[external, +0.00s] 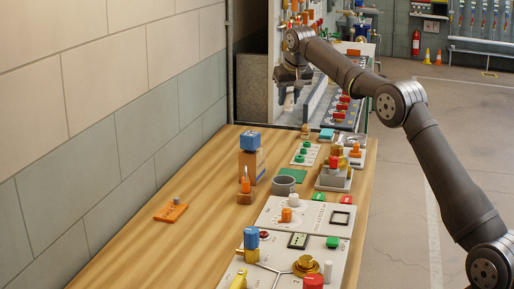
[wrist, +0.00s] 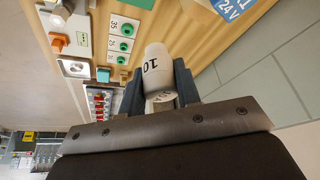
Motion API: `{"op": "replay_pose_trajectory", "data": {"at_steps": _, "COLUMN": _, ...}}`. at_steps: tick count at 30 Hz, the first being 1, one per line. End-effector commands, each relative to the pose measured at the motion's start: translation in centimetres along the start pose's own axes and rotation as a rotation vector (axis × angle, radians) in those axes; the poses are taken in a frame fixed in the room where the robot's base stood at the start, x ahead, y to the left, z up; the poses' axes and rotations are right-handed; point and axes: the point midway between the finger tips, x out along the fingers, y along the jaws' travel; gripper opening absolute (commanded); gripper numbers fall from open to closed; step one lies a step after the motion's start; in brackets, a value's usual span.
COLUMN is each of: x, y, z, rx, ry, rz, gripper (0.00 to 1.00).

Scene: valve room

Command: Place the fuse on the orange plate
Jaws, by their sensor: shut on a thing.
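In the external view my gripper (external: 289,94) is raised beyond the far end of the wooden bench; the fuse is hard to make out there. The orange plate (external: 167,213) lies flat on the left of the bench, with a small grey peg standing on it. The gripper is far from this plate, which I cannot see in the wrist view.
The wall (external: 110,130) borders the left. Bare wood surrounds the orange plate.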

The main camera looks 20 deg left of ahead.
Motion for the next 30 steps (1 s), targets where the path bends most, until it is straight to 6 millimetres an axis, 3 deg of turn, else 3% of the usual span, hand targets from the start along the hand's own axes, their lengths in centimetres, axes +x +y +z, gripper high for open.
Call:
{"op": "replay_pose_trajectory", "data": {"at_steps": 8, "x": -0.8, "y": -10.3, "z": 2.0, "rx": -0.164, "ry": 0.0, "rz": -0.069, "gripper": 0.06}}
{"op": "replay_pose_trajectory", "data": {"at_steps": 12, "x": -1.6, "y": -17.0, "z": 4.0, "rx": -0.279, "ry": 0.0, "rz": -0.116, "gripper": 0.06}}
{"op": "replay_pose_trajectory", "data": {"at_steps": 18, "x": -2.8, "y": -24.1, "z": 6.8, "rx": -0.402, "ry": 0.001, "rz": -0.168, "gripper": 0.06}}
{"op": "replay_pose_trajectory", "data": {"at_steps": 27, "x": -4.0, "y": -30.1, "z": 9.8, "rx": -0.511, "ry": 0.003, "rz": -0.213, "gripper": 0.06}}
{"op": "replay_pose_trajectory", "data": {"at_steps": 30, "x": -3.1, "y": -29.9, "z": 10.1, "rx": -0.511, "ry": 0.001, "rz": -0.212, "gripper": 0.06}}
